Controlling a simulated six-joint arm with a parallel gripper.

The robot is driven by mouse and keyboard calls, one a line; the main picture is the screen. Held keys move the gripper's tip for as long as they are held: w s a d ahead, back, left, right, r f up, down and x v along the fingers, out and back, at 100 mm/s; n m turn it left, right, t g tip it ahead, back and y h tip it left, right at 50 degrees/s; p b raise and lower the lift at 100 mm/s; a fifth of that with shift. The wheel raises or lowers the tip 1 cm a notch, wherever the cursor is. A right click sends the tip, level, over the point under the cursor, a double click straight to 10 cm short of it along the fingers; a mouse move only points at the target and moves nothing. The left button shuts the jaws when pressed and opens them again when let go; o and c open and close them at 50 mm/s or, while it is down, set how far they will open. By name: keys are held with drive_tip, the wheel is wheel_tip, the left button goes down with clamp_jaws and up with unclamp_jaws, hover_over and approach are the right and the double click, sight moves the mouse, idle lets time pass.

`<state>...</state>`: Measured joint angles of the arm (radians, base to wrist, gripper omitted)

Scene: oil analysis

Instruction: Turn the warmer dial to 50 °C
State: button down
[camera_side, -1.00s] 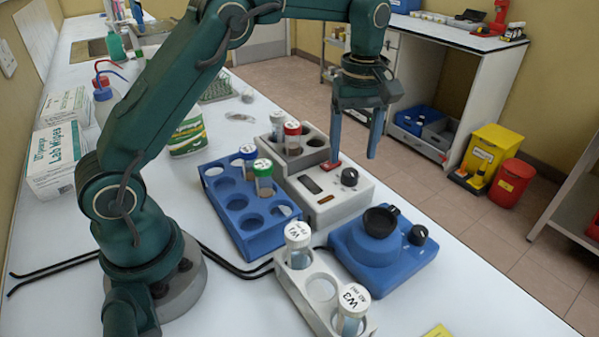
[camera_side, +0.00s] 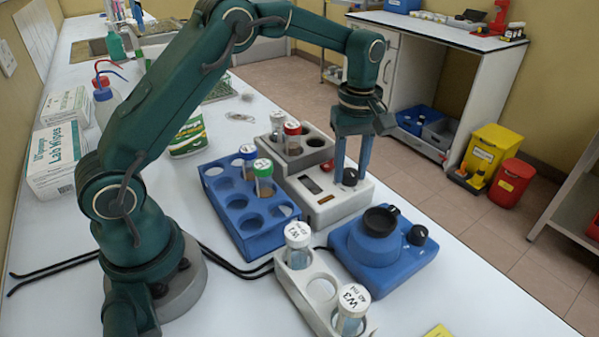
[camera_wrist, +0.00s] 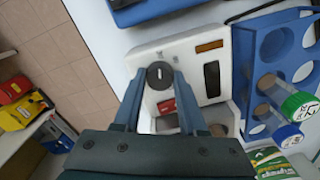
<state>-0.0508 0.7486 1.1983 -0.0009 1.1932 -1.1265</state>
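The warmer (camera_side: 325,205) is a white box with a grey tube block (camera_side: 298,158) behind it. Its black dial (camera_side: 350,177) sits on the top right and has a light pointer mark in the wrist view (camera_wrist: 159,75). I cannot read any temperature marks around it. My gripper (camera_side: 352,168) points down at the dial. In the wrist view the fingertips (camera_wrist: 160,78) are on either side of the dial, with gaps visible, so it is open and not clearly touching. The warmer's dark display (camera_wrist: 211,79) and red switch (camera_wrist: 167,106) are beside the dial.
A blue device (camera_side: 370,255) with a black cup and its own knob stands in front of the warmer. A blue tube rack (camera_side: 240,220) is to the left, and a white rack (camera_side: 300,285) with labelled vials is nearer. The grey block holds capped tubes.

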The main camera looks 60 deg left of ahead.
drive_tip(key=shift+m, duration=0.4)
drive_tip(key=m, duration=0.3)
drive_tip(key=shift+m, duration=0.4)
drive_tip(key=m, duration=1)
drive_tip(key=shift+m, duration=2.5)
drive_tip(key=shift+c, duration=2.3)
unclamp_jaws()
